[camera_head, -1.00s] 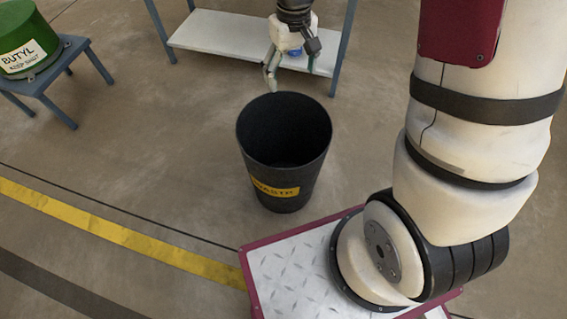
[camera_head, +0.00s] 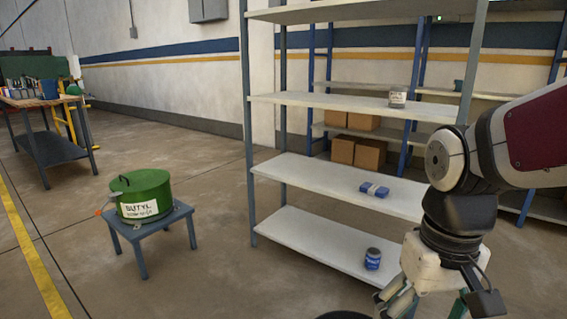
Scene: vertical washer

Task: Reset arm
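My arm (camera_head: 525,135) comes in from the right edge and bends down at its white and black wrist. My gripper (camera_head: 428,306) hangs at the lower right, in front of the shelf rack. Its fingers are spread apart, with nothing visible between them, so it looks open. The fingertips are cut off by the bottom edge of the picture.
A grey shelf rack (camera_head: 310,173) stands close behind my gripper. It holds a can (camera_head: 397,97), a blue packet (camera_head: 374,189) and a blue tin (camera_head: 372,259). A green BUTYL drum (camera_head: 141,194) sits on a small stool (camera_head: 150,232). A black bin's rim (camera_head: 343,315) shows below.

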